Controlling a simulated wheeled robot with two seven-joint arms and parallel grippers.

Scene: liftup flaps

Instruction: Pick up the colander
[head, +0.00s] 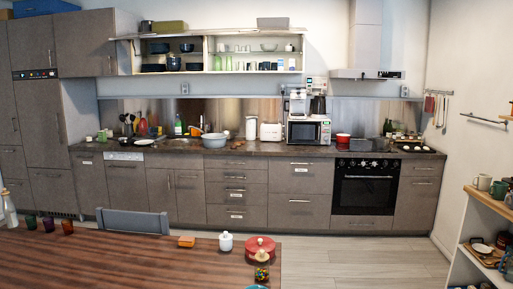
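A wide light-grey bowl-shaped vessel (214,140) stands on the back counter, right beside the sink area, and looks like the colander. It is too small in the picture to make out holes. An orange item (197,132) stands close to its left, partly behind it. Neither of my grippers shows in the head view, and nothing is seen touching the grey vessel.
A wooden table (100,262) fills the lower left, with a red pot (260,247) and a white jar (226,242). A chair (133,221) stands behind it. The floor (345,262) to the right is clear, up to a shelf unit (488,201).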

